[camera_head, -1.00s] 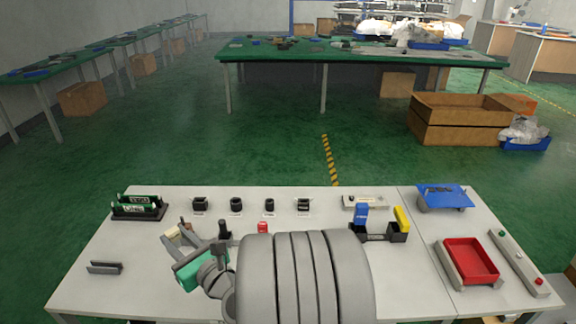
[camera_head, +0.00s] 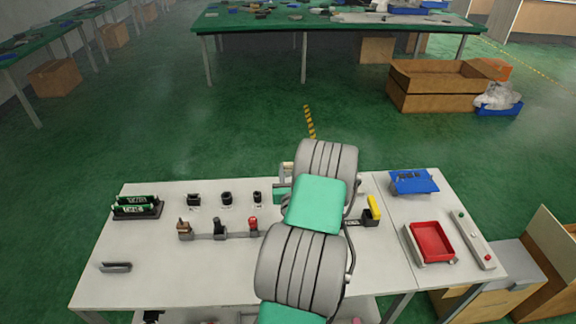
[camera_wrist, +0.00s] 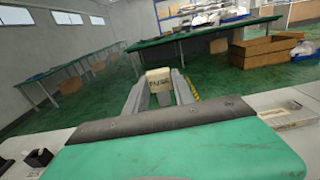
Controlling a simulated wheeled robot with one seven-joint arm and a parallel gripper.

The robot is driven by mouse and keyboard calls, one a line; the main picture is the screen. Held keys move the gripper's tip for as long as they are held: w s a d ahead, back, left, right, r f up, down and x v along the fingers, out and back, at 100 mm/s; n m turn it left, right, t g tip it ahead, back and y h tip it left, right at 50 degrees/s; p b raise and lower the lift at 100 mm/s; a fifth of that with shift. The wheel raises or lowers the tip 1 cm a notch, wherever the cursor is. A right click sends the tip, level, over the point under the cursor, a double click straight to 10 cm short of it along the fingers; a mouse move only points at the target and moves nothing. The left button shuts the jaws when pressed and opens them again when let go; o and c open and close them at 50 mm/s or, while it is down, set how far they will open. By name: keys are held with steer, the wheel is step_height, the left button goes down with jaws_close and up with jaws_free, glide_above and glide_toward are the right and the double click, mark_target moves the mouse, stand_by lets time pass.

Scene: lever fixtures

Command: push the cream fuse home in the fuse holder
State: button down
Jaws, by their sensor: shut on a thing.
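The cream fuse (camera_wrist: 159,77), with dark lettering on its face, sits between the two fingers of my gripper (camera_wrist: 160,92) in the wrist view. My gripper is shut on it, and the fuse is upright in that view. In the head view my gripper (camera_head: 287,170) is at the table's far edge, mostly hidden behind my arm. A pale holder (camera_wrist: 290,116), which looks like the fuse holder, lies on the table to the right of my gripper in the wrist view, apart from the fuse. My arm hides it in the head view.
Several black fixtures (camera_head: 227,198) stand left of my arm, with a row of levers (camera_head: 218,231) in front. A yellow-handled lever (camera_head: 373,209), blue plate (camera_head: 413,182) and red tray (camera_head: 431,241) are to the right. The table's front left is mostly clear.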

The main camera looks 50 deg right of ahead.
steer(key=shift+a, duration=0.1)
steer(key=shift+s+f+b, duration=0.1)
steer(key=shift+f+b, duration=0.1)
steer(key=shift+b, duration=0.1)
steer(key=shift+a+f+b, duration=0.1)
steer(key=shift+f+b, duration=0.2)
steer(key=shift+f, duration=0.05)
step_height(320, 180, down, 5)
steer(key=b, duration=0.4)
steer(key=shift+r, duration=0.1)
stand_by(1.1)
stand_by(0.3)
steer(key=shift+f, duration=0.4)
steer(key=shift+f+b, duration=0.95)
steer(key=shift+b, duration=0.15)
